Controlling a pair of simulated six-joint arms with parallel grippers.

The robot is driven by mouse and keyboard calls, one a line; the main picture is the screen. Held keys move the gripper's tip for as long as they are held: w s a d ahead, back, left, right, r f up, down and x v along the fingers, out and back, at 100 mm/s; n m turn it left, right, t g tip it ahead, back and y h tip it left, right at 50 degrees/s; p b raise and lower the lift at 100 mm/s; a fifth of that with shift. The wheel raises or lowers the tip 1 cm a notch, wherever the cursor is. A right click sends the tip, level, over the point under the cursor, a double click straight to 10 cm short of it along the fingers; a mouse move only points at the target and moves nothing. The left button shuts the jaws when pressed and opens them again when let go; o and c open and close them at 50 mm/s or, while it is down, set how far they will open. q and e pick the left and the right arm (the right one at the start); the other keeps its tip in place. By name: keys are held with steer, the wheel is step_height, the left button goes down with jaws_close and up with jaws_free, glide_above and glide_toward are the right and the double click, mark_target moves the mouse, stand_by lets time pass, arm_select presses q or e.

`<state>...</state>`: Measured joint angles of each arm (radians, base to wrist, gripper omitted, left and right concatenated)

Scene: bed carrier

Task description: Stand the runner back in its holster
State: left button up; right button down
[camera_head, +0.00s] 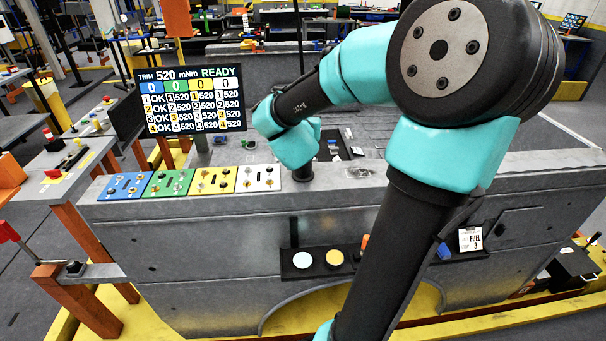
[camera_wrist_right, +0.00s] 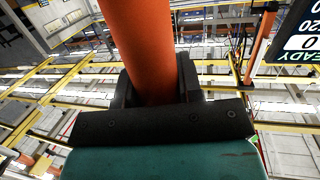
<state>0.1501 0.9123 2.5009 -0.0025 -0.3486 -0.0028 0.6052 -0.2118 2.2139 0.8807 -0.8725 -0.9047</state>
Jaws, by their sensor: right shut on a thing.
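In the right wrist view my right gripper (camera_wrist_right: 155,88) is shut around a thick orange cylinder, which looks like part of the runner (camera_wrist_right: 146,40). The cylinder runs up out of the top of that view, so its far end is hidden, and its lower part passes behind the dark jaw block. In the head view my teal and black right arm crosses the right half, and I cannot make out the gripper or the runner there. I cannot pick out the holster for certain. My left gripper is not in either view.
A grey bench (camera_head: 190,250) carries blue, green, yellow and white panels (camera_head: 257,179) below a READY screen (camera_head: 193,98). A dark shelf (camera_head: 318,269) on its front bears two round discs. A FUEL 3 card (camera_head: 470,239) and a blue piece (camera_head: 443,251) are right of my arm.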

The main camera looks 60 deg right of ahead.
steer(key=shift+f, duration=0.6)
stand_by(0.6)
steer(key=c, duration=0.7)
jaws_free()
steer(key=v, duration=1.7)
steer(key=shift+s+a, duration=0.15)
